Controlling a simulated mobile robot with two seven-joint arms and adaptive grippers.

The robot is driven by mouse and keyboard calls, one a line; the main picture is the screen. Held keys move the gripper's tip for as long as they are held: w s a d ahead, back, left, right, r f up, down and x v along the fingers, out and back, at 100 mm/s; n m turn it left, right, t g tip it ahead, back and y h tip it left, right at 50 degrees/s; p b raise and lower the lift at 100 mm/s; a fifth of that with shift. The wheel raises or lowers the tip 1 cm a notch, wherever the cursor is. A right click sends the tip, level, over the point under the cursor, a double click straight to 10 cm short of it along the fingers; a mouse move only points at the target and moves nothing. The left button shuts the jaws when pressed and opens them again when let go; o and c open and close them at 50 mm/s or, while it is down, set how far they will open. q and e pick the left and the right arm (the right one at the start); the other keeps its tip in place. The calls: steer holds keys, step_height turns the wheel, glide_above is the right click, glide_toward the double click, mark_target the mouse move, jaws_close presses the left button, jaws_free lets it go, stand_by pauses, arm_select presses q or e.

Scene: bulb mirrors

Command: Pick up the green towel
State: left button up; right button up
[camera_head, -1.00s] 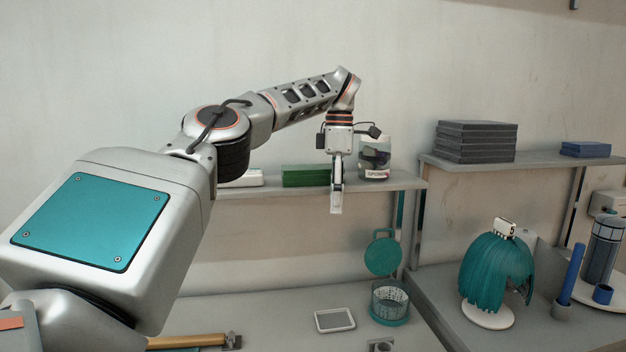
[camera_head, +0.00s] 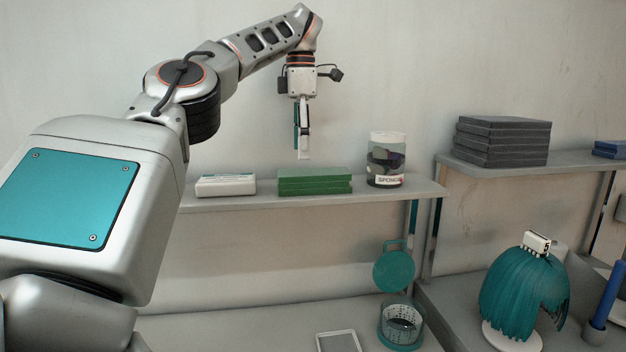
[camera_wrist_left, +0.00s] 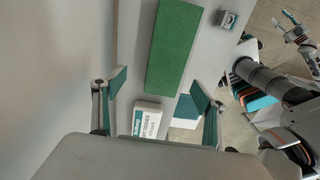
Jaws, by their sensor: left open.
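The green towel (camera_head: 314,182) is a folded, flat stack lying on the wall shelf. In the left wrist view it is a long green rectangle (camera_wrist_left: 174,45) ahead of the fingers. My left gripper (camera_head: 304,157) points down above the towel, with a visible gap between the tips and the towel in the head view. In the left wrist view its two teal-padded fingers (camera_wrist_left: 159,88) are spread wide with nothing between them. My right gripper appears small at the top right of the left wrist view (camera_wrist_left: 290,28); its jaws are too small to read.
On the shelf (camera_head: 420,189), a white labelled box (camera_head: 226,185) lies left of the towel and a sponge jar (camera_head: 386,160) stands to its right. A dark stack (camera_head: 502,141) sits on the right shelf.

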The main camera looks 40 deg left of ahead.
mark_target(301, 173)
arm_select(q)
steer(key=shift+s+d+f, duration=0.2)
steer(key=shift+s+f, duration=0.1)
steer(key=shift+f, duration=0.25)
steer(key=shift+w+f, duration=0.1)
steer(key=shift+f, duration=0.5)
steer(key=shift+d+f, duration=0.15)
steer(key=shift+f, duration=0.4)
steer(key=shift+s+f, duration=0.15)
steer(key=shift+f, duration=0.85)
steer(key=shift+s+f, duration=0.1)
steer(key=shift+f, duration=0.85)
steer(key=c, duration=1.3)
